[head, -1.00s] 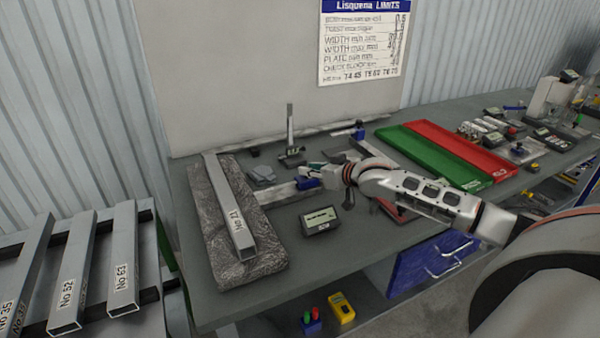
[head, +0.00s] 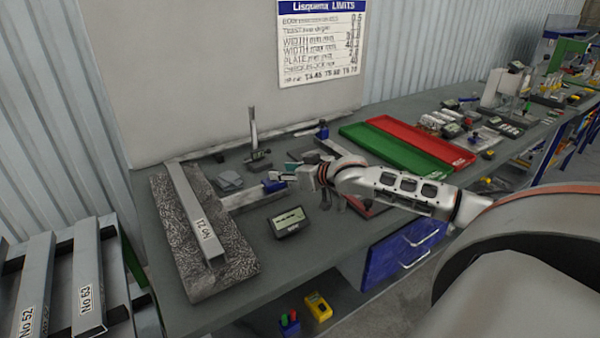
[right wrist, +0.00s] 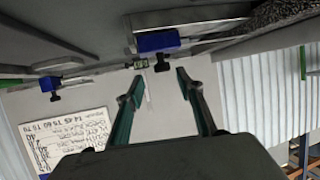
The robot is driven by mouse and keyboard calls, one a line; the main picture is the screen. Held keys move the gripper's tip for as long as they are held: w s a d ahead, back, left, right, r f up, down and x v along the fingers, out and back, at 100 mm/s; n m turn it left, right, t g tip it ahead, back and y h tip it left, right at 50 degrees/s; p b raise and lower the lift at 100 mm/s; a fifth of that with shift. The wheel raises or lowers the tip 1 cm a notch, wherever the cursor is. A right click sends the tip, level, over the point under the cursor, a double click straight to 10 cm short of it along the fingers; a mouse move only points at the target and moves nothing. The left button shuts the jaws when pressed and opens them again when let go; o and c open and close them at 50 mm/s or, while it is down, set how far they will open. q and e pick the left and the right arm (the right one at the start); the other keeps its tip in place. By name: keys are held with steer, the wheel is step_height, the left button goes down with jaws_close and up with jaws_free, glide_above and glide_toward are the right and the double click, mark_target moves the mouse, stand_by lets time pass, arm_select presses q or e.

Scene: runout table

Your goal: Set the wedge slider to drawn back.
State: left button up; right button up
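The wedge slider appears to be the blue block (head: 273,186) on a flat silver bar (head: 242,198) whose left end meets the grey tube. In the right wrist view a blue block (right wrist: 158,41) with a black knob sits on a bar beyond the fingers. My right gripper (head: 291,172), with teal fingers, is just right of the blue block in the head view. In the right wrist view its fingers (right wrist: 159,77) are spread, with nothing between them and a gap to the block. My left gripper is out of view.
A tube marked No 21 (head: 197,215) lies on a dark speckled plate (head: 228,277). A small display box (head: 288,221) stands in front of the bar, and an upright gauge (head: 255,145) behind. Green (head: 395,148) and red (head: 420,139) trays lie to the right.

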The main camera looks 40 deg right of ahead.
steer(key=v, duration=0.9)
steer(key=shift+w, duration=0.15)
stand_by(0.5)
